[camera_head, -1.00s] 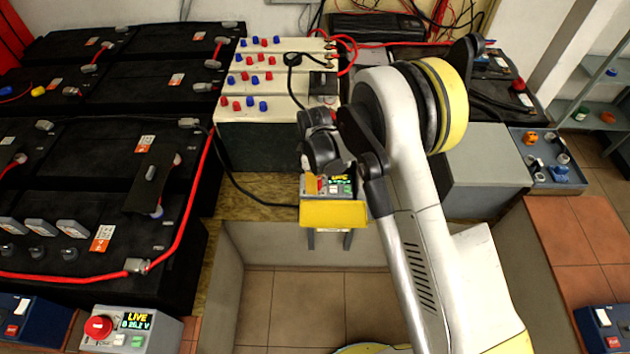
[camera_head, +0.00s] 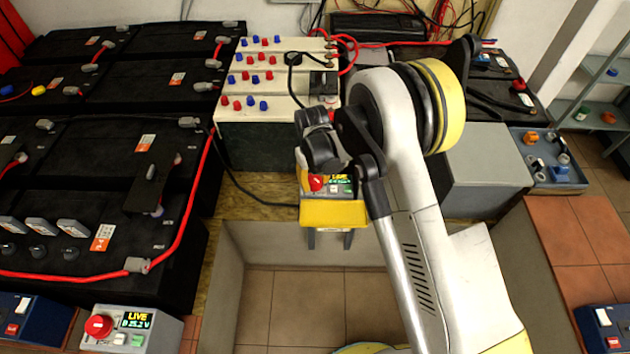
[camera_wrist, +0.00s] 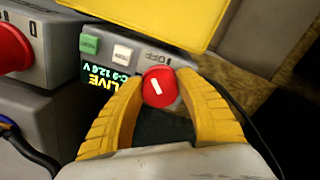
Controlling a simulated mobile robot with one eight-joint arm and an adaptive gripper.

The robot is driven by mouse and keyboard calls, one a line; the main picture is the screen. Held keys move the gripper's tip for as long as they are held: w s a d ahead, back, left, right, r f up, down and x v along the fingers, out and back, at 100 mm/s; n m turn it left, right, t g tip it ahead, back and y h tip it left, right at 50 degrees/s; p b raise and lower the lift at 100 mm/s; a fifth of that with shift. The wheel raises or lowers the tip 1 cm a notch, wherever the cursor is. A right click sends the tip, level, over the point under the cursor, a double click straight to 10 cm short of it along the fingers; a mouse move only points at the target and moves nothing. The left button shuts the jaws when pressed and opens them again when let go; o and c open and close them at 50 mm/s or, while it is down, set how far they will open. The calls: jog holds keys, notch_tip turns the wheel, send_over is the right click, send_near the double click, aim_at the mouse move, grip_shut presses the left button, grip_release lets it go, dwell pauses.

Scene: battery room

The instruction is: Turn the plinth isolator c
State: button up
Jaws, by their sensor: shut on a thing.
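Isolator C is a small grey box with a yellow front ledge (camera_head: 334,213), in the middle of the head view. Its lit display reads LIVE, C-9 and 12.6 V in the wrist view (camera_wrist: 103,77). Its round red knob (camera_wrist: 160,87) carries a short slanted white mark, with an OFF label beside it. My gripper (camera_wrist: 162,92) has its yellow fingers closed on both sides of this knob. In the head view the red knob (camera_head: 316,183) shows just below my dark wrist, which hides part of the box.
Another grey box with a red knob (camera_wrist: 10,47) stands close by in the wrist view. A similar live unit (camera_head: 132,329) is at the lower left. Black batteries (camera_head: 90,150) with red cables fill the left. A dark cable (camera_head: 245,192) runs near isolator C.

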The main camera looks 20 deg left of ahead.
jog(key=m, duration=0.4)
jog(key=shift+s+a+m, duration=0.1)
jog(key=shift+m, duration=2)
